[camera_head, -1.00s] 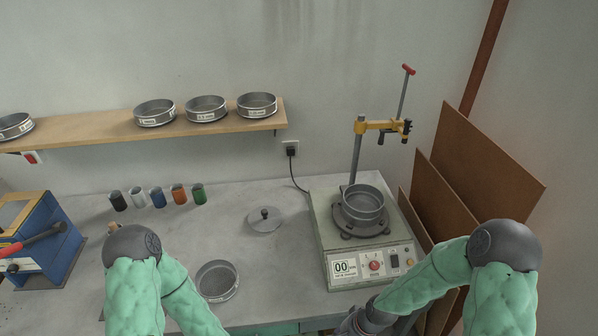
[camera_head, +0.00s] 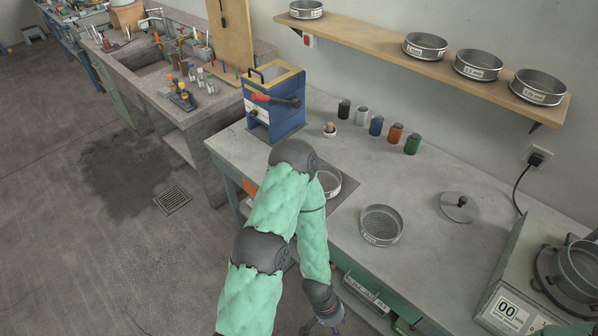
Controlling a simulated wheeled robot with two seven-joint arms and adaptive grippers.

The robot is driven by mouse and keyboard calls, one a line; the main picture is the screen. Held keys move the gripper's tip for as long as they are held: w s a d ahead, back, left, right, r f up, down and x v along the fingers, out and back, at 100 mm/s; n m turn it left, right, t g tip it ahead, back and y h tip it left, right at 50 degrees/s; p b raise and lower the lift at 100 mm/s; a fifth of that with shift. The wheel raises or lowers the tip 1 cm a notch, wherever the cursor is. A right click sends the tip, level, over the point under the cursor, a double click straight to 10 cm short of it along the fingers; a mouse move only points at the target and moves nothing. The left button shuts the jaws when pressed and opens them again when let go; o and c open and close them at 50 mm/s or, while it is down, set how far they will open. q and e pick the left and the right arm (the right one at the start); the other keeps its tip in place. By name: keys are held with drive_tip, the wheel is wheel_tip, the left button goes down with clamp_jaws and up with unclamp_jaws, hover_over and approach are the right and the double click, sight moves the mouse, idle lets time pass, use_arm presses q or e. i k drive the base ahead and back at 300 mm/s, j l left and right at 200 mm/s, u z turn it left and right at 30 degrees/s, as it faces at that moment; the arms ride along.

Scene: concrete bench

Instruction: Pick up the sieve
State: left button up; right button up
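A round metal sieve (camera_head: 381,226) with a perforated bottom lies on the bench, right of my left arm. A second shallow round pan or sieve (camera_head: 329,181) lies partly hidden behind that arm. Several labelled sieves stand on the wall shelf, among them one at its right end (camera_head: 539,87). Another sieve or pan (camera_head: 580,271) sits on the shaker at the right edge. My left gripper (camera_head: 324,327) hangs low at the bottom edge, in front of the bench and apart from the sieves; its fingers are mostly cut off. My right gripper is out of view.
A grey lid (camera_head: 460,207) lies right of the bench sieve. Several coloured jars (camera_head: 376,125) line the back. A blue machine (camera_head: 273,104) stands at the left bench end. The shaker (camera_head: 517,290) takes the right side. Bench space around the sieve is clear.

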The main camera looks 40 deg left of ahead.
sight(330, 178)
drive_tip(key=u, duration=1.05)
drive_tip(key=z, duration=2.05)
drive_tip(key=u, duration=2.05)
drive_tip(key=i+j, duration=0.1)
drive_tip(key=u, duration=0.05)
